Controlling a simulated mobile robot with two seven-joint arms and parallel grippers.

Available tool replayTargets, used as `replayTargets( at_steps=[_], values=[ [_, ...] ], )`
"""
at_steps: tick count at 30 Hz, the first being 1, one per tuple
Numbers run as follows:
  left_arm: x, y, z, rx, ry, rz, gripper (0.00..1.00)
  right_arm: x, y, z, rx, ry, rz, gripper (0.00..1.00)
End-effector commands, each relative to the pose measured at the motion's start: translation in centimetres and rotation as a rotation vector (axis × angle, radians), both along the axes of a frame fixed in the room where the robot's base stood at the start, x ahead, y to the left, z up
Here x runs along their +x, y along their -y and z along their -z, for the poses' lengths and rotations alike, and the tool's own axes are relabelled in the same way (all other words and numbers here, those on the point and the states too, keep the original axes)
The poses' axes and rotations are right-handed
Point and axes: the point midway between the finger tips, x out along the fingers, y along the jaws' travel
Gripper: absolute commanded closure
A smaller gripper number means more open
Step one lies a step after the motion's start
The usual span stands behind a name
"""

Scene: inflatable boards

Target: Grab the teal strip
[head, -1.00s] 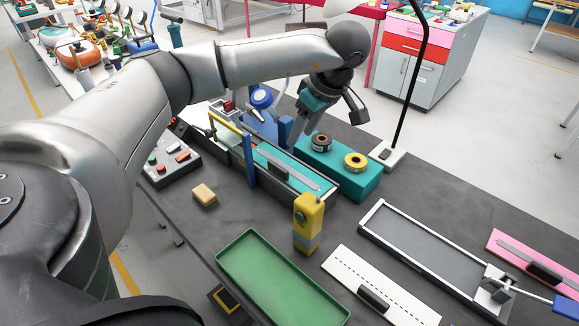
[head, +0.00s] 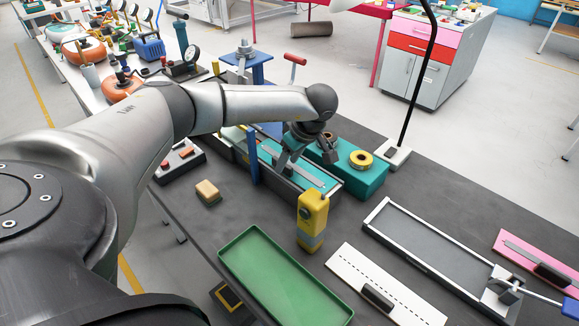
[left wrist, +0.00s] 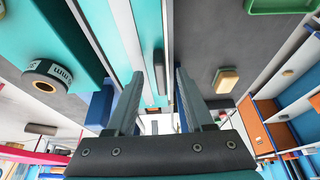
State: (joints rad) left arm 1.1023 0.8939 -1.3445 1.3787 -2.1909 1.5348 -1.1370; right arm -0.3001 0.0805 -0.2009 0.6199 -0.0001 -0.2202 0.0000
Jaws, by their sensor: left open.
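The teal strip (head: 312,177) lies lengthwise in a long tray near the back of the dark table, with a pale straight bar and a black handle on it. My left gripper (head: 306,168) is above the strip, pointing down, and covers part of it in the head view. In the left wrist view the teal strip (left wrist: 150,25) runs toward the fingers. The black handle (left wrist: 159,70) shows in the gap between the spread fingers of the left gripper (left wrist: 158,85). The gripper is open and holds nothing. My right gripper is not in view.
A teal block (head: 370,178) with tape rolls stands beside the tray. A yellow device (head: 311,222) stands close to the tray's near end. A blue post (head: 253,158) rises at its side. A green tray (head: 282,275) and a white board (head: 345,262) lie in front.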

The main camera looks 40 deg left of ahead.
Motion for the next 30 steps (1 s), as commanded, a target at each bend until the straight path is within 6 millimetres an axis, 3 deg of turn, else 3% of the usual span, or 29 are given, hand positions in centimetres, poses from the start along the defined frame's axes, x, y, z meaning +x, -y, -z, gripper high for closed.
replayTargets(
  at_steps=[9,23,30],
  values=[
    [0.02,-0.31,0.78,0.0,0.0,0.0,0.47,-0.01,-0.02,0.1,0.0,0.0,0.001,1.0],
    [0.01,-0.29,0.73,0.0,0.0,0.0,0.98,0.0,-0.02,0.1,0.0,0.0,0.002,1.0],
    [0.02,-0.3,0.73,0.0,0.0,0.0,1.0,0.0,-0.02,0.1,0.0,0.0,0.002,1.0]
  ],
)
